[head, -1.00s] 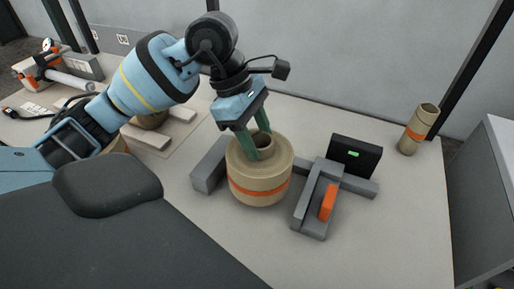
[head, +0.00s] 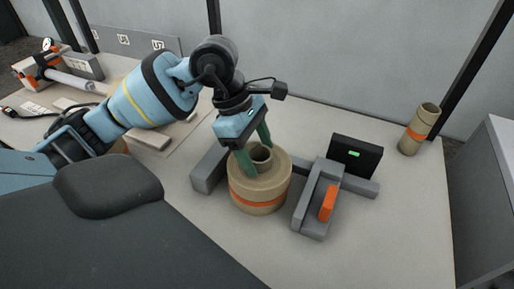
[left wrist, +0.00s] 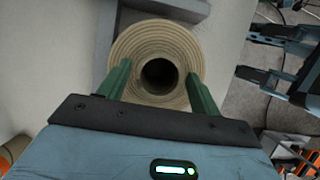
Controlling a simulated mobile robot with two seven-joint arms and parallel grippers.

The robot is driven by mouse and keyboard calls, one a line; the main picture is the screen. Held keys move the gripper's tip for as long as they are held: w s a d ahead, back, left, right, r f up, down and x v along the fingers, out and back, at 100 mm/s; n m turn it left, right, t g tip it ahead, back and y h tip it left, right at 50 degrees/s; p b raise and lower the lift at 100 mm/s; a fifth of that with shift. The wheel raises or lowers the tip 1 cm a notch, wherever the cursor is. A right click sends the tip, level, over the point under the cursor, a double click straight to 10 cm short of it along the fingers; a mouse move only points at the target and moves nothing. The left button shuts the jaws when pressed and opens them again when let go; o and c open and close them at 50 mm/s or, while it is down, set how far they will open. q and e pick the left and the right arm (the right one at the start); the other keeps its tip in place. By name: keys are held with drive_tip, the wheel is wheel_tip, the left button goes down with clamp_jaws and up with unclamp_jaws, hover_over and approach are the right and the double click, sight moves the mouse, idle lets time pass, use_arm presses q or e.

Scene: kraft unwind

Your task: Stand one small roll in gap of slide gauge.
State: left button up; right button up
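A wide kraft roll (head: 259,190) with an orange band stands upright between the grey end block (head: 207,172) and the sliding jaw (head: 313,200) of the slide gauge. Whether it touches either jaw is unclear. My left gripper (head: 255,152) is over the roll, its green fingers apart on either side of the central hole. In the left wrist view the roll's ringed end face (left wrist: 156,45) lies between and beyond the fingers (left wrist: 157,78). A narrower, taller roll (head: 418,132) with an orange band stands at the back right. My right gripper is not seen.
The gauge has an orange handle (head: 328,203) and a black box with a green display (head: 355,155). Pale blocks (head: 150,140) lie at the left, partly behind my arm. The table's front right is clear; a grey cabinet (head: 485,200) stands beyond its right edge.

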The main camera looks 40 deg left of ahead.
use_arm(q)
drive_tip(key=shift+o, duration=0.2)
drive_tip(key=shift+r, duration=0.1)
drive_tip(key=v, duration=1.2)
drive_tip(key=shift+p, duration=0.35)
